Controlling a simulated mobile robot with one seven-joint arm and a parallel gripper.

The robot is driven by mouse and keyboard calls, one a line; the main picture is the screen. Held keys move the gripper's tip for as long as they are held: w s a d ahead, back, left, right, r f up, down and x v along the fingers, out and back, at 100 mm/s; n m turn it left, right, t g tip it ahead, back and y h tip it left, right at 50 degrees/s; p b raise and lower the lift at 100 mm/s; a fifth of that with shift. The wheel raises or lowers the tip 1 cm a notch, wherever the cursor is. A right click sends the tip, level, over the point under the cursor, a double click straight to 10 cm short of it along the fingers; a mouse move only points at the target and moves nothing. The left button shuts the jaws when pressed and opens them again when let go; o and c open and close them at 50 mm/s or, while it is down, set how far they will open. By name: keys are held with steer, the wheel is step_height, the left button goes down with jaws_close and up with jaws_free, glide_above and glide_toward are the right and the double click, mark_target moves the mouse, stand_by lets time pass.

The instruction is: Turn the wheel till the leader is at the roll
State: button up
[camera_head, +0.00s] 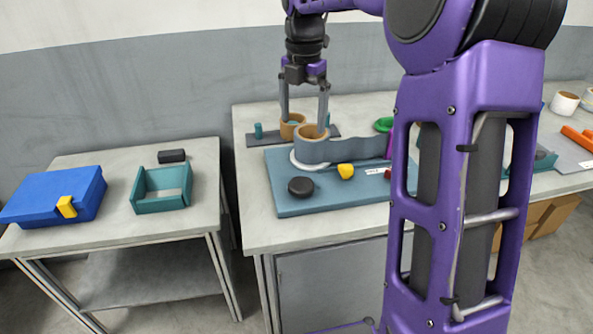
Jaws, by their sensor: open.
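A blue-grey board (300,207) on the middle table bears a grey roll (312,150) with a tan core, standing on a white disc (297,163). A grey band (355,149) runs from the roll rightward to a purple upright part (390,146). A black round knob (301,187), a yellow piece (345,171) and a small red piece (387,174) are on the board. I cannot tell which part is the wheel or where the leader ends. My gripper (304,124) points down, open, its fingers around the near roll's tan core area; contact is unclear.
Behind the roll, a tan ring (291,125) and a teal cylinder (258,130) stand on a dark strip. A green round part (383,124) is partly behind my arm, which hides the board's right side. A blue case (50,198) and teal tray (161,202) are on the left table.

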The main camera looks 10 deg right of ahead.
mark_target(302, 183)
step_height(302, 183, down, 18)
steer(key=b, duration=0.3)
steer(key=shift+s+r, duration=0.15)
steer(key=shift+r, duration=0.05)
steer(key=c, duration=1.2)
